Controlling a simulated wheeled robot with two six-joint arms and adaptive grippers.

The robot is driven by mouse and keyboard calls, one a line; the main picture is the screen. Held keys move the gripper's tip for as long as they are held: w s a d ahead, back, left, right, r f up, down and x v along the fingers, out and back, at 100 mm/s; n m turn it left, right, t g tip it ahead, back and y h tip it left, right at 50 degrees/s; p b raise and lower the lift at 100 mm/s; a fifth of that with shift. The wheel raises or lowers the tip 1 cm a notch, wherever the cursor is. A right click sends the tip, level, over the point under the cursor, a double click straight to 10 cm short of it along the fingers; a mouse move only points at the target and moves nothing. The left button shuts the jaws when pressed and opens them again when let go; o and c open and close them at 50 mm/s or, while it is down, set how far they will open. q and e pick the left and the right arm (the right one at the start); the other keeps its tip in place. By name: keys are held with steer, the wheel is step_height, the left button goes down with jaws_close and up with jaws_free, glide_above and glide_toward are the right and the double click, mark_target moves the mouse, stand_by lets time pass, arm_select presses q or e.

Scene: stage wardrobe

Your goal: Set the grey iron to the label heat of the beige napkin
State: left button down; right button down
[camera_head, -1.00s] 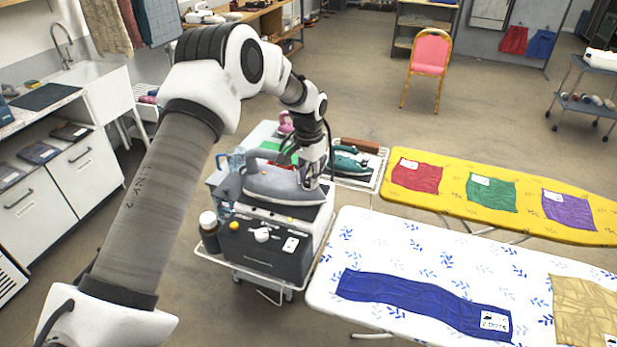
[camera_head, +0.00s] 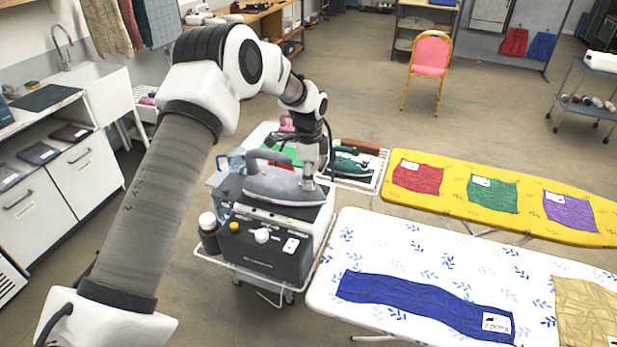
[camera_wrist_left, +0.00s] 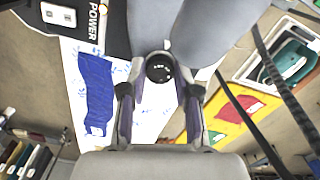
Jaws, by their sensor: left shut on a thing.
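The grey iron (camera_head: 272,190) sits on top of the black steam station (camera_head: 262,250) in the head view. My left gripper (camera_head: 308,184) points down at the right end of the iron. In the left wrist view, the iron's black dial (camera_wrist_left: 160,67) with small white marks sits between the two fingers of the left gripper (camera_wrist_left: 160,92), which are shut on it. The marks are too small to read. The beige napkin (camera_head: 583,302) lies on the white ironing board (camera_head: 390,240) at the right edge, its label (camera_head: 609,342) partly cut off. My right gripper is not in view.
A blue cloth (camera_head: 420,303) with a label lies on the white board. The yellow board (camera_head: 450,205) holds red, green and purple cloths. A green iron (camera_head: 349,161) stands on a rack behind my gripper. A bottle (camera_head: 208,230) stands at the station's left.

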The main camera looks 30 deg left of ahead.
arm_select(q)
steer(key=m, duration=0.5)
steer(key=shift+s+f, duration=0.1)
steer(key=shift+f, duration=0.05)
steer(key=shift+m, duration=0.3)
steer(key=c, duration=0.8)
jaws_free()
steer(key=shift+r, duration=0.3)
step_height(320, 180, up, 12)
steer(key=shift+f, duration=0.25)
